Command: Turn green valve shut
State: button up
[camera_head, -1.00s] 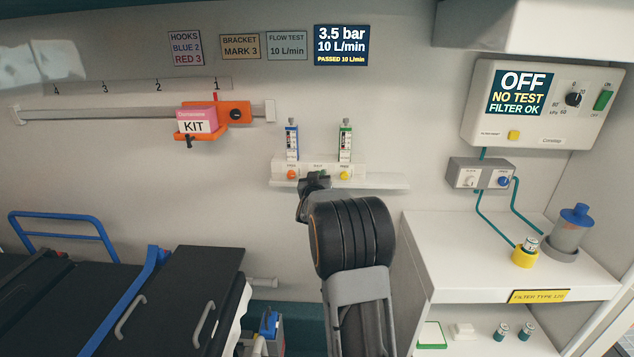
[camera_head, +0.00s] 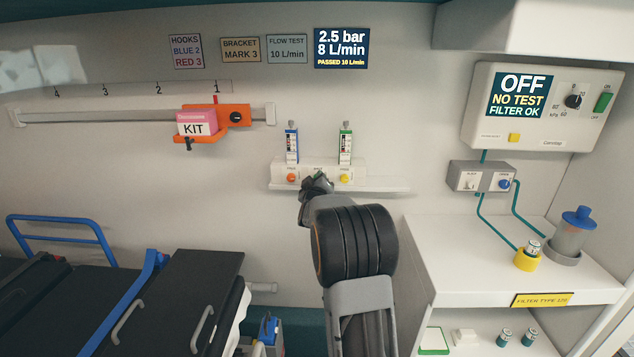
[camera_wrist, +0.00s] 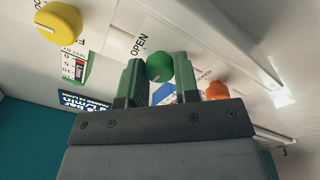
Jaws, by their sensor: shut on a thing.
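The green valve (camera_wrist: 158,70) is a round knob on the white wall panel, with an "OPEN" label beside it in the wrist view. My gripper (camera_wrist: 160,80) is shut on it, one green-faced finger on each side. In the head view my gripper (camera_head: 318,183) reaches the panel (camera_head: 330,168) between the two flowmeters and hides most of the valve. The wall display (camera_head: 341,48) reads 2.5 bar, 8 L/min and PASSED 10 L/min.
A yellow knob (camera_head: 344,178) and an orange knob (camera_head: 291,178) sit close on either side. Blue (camera_head: 291,144) and green (camera_head: 346,144) flowmeters stand above. A white cabinet (camera_head: 500,255) is at right, a stretcher (camera_head: 190,290) at lower left.

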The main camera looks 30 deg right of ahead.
dwell(0.4)
jog(key=o, duration=0.9)
jog(key=b+v, duration=0.1)
jog(key=v, duration=1.3)
jog(key=shift+w+b, duration=0.1)
jog(key=shift+b, duration=0.25)
jog(key=shift+f, duration=0.1)
